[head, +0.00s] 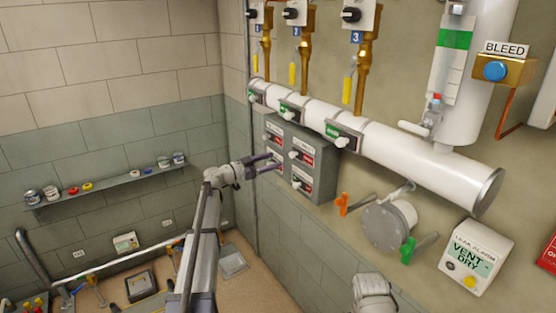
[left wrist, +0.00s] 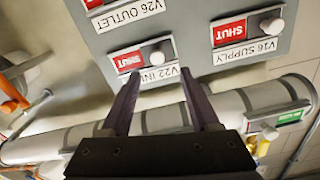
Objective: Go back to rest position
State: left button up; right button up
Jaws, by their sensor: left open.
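My left gripper (head: 268,163) is open and empty in front of the grey valve panel (head: 318,140) on the wall. In the left wrist view its dark purple fingers (left wrist: 158,75) point at the V22 INLET plate (left wrist: 128,62), which shows a red SHUT mark. The white V22 knob (left wrist: 160,55) lies just beyond and between the fingertips, and looks apart from them. The V26 OUTLET plate (left wrist: 128,12) and V16 SUPPLY plate (left wrist: 230,32) also show; V16 reads SHUT. A pale part of my right arm (head: 373,295) shows at the bottom, without its fingers.
A thick white pipe (head: 400,160) with green-marked plates runs above the panel. Below it are a round flange (head: 385,225) with orange and green handles and a leak alarm (head: 476,258) reading VENT DRY. A shelf (head: 110,186) with small jars is on the left wall.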

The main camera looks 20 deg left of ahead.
dwell(0.4)
pick_arm(q)
jog(key=s+d+f+g+y, duration=0.1)
jog(key=s+d+f+g, duration=0.2)
jog(key=s+d+f, duration=0.45)
jog(key=s+d+f+g, duration=0.2)
jog(key=s+d+g, duration=0.25)
jog(key=d, duration=0.65)
jog(key=s+d+f+g+y, duration=0.1)
jog(key=s+d+f+g, duration=0.2)
jog(key=s+d+f, duration=0.35)
jog(key=s+d+f+n+g+y, duration=0.1)
jog(key=s+d+f+g+y, duration=0.15)
jog(key=s, duration=0.55)
jog(key=s+d+f+n+g+y, duration=0.15)
jog(key=s+d, duration=0.25)
jog(key=s, duration=0.4)
jog(key=s+a+f+n+y, duration=0.1)
jog(key=s+y, duration=0.2)
jog(key=s, duration=0.2)
jog(key=s+a+f+n+y, duration=0.1)
jog(key=s+a+n+y, duration=0.1)
jog(key=s+y, duration=0.1)
jog(key=shift+s+a, duration=0.25)
jog(key=shift+s, duration=0.65)
jog(key=shift+n, duration=0.25)
